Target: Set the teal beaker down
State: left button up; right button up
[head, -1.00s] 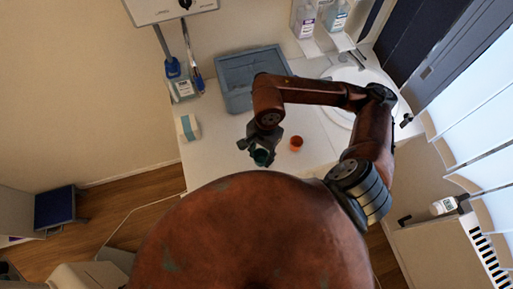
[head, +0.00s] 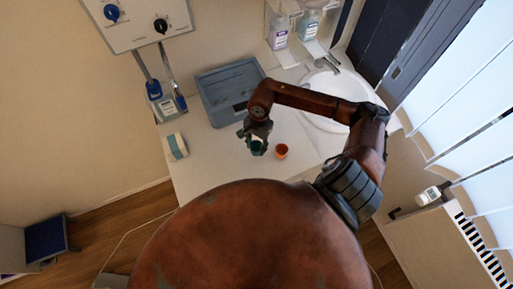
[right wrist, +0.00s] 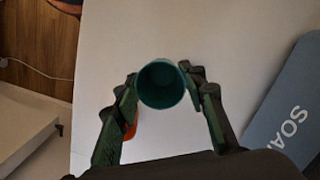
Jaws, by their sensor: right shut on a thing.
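The teal beaker (right wrist: 162,84) sits between the two fingers of my right gripper (right wrist: 160,92) in the right wrist view, its open mouth facing the camera and looking empty. The fingers are shut on it from both sides. In the head view the beaker (head: 257,148) shows small under my right gripper (head: 257,143), over the white counter (head: 215,165). I cannot tell whether its base touches the counter. My left gripper is in neither view now.
An orange cup (head: 281,151) stands close to the right of the beaker. A grey-blue bin (head: 229,90) stands behind, and a sink (head: 335,95) lies at the right. A white and teal pack (head: 175,146) is at the left. The counter's front left is clear.

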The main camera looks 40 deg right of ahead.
aim_at(256, 150)
jog(key=shift+w+d+f, duration=0.2)
jog(key=shift+d+f, duration=0.05)
jog(key=shift+f, duration=0.25)
notch_tip(256, 150, down, 2)
jog(key=shift+a+f+p, duration=0.1)
jog(key=shift+f+p, duration=0.05)
jog(key=shift+p, duration=0.55)
jog(key=shift+f, duration=0.3)
jog(key=shift+f+b, duration=0.2)
jog(key=shift+b, duration=0.1)
jog(key=o, duration=1.1)
jog(key=shift+r, duration=0.1)
jog(key=shift+r, duration=0.1)
